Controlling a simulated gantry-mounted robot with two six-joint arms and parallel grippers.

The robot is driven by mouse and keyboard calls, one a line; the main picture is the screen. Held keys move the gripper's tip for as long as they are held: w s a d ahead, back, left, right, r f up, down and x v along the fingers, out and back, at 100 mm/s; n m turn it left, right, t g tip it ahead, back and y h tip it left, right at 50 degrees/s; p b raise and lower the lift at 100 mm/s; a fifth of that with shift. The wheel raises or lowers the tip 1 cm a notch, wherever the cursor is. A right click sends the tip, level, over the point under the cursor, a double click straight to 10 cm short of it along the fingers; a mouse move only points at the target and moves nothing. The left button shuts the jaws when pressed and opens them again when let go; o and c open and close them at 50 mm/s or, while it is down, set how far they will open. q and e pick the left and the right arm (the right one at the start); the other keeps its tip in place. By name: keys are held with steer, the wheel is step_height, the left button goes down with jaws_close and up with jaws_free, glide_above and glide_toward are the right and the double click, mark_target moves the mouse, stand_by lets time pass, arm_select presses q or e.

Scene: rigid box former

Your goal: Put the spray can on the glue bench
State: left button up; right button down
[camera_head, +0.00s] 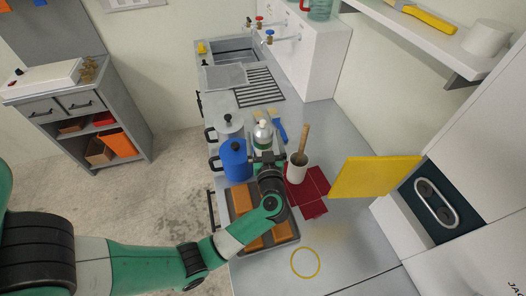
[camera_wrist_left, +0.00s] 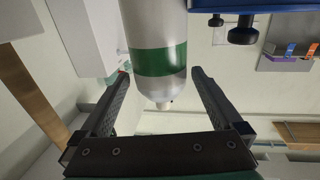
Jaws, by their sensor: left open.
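The spray can (camera_head: 263,134), white with a green band, stands on the grey counter just beyond my left gripper in the head view. In the left wrist view the spray can (camera_wrist_left: 158,62) shows between the two fingers, its narrow tip toward the palm. My left gripper (camera_head: 265,157) is open, and in the wrist view its fingers (camera_wrist_left: 158,75) lie either side of the can; I cannot tell if either touches it. The grey worktop (camera_head: 345,240) carries a white pot with a wooden-handled brush (camera_head: 298,165). My right gripper is not in view.
A blue canister (camera_head: 235,162) stands close left of the gripper. A dark red flat box blank (camera_head: 315,187) lies right of it, and a tray of orange pieces (camera_head: 286,229) lies under the arm. A yellow panel (camera_head: 375,176) stands farther right. The worktop around the yellow ring (camera_head: 305,277) is clear.

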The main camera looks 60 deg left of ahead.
arm_select(q)
steer(key=shift+a+f, duration=0.2)
steer(key=shift+a, duration=0.15)
steer(key=b+x, duration=0.2)
steer(key=x, duration=0.2)
steer(key=shift+w, duration=0.1)
steer(key=shift+w+a+b, duration=0.1)
steer(key=shift+a+b, duration=0.15)
steer(key=shift+b, duration=0.05)
steer(key=shift+r, duration=0.15)
jaws_close()
